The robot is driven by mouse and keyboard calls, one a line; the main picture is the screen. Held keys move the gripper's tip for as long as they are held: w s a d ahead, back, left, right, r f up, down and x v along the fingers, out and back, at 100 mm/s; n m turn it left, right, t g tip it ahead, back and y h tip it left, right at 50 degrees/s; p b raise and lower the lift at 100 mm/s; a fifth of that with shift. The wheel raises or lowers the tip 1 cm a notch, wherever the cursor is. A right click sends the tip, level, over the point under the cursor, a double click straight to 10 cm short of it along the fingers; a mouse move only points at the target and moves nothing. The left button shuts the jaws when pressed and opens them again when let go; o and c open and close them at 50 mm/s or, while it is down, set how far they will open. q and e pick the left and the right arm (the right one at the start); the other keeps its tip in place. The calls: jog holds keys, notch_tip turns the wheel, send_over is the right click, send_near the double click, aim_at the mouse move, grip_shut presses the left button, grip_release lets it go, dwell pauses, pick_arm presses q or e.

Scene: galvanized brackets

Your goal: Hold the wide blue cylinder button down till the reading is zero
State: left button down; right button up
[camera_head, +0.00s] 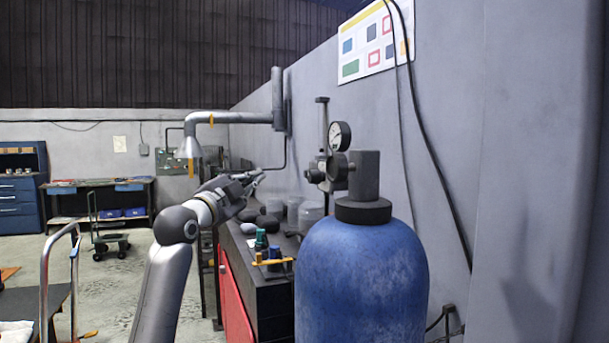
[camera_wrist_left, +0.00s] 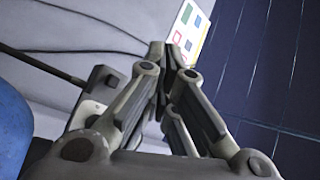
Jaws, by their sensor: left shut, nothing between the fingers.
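The wide blue cylinder (camera_head: 362,270) stands upright at the front right of the head view, with a dark collar and a grey valve block (camera_head: 364,175) on top. A round white-faced gauge (camera_head: 339,136) sits on the fittings left of the block; its reading is too small to tell. I cannot make out a button for certain. My left gripper (camera_head: 261,174) is shut and empty, left of the fittings and apart from them in the picture. In the left wrist view its fingertips (camera_wrist_left: 174,50) are together, and a blue curved surface (camera_wrist_left: 12,130), likely the cylinder, shows at the left edge.
A dark-topped red bench (camera_head: 235,300) along the wall holds jars and small parts below my left gripper. A grey pipe arm (camera_head: 235,117) hangs above it. A poster (camera_head: 375,42) and cables are on the wall. A hand cart (camera_head: 110,240) stands on the open floor at left.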

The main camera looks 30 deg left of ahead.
pick_arm(q)
jog(key=w+d+p, duration=0.2)
jog(key=w+d, duration=0.3)
jog(key=w, duration=0.1)
jog(key=shift+w+d, duration=0.15)
jog(key=shift+w+d+p, duration=0.1)
jog(key=shift+p, duration=0.25)
dwell(1.1)
jog(key=shift+w+d, duration=0.2)
jog(key=shift+w+d+p, duration=0.35)
jog(key=shift+w+p, duration=0.05)
dwell(2.2)
jog(key=shift+s+a, duration=0.6)
jog(key=shift+s, duration=0.1)
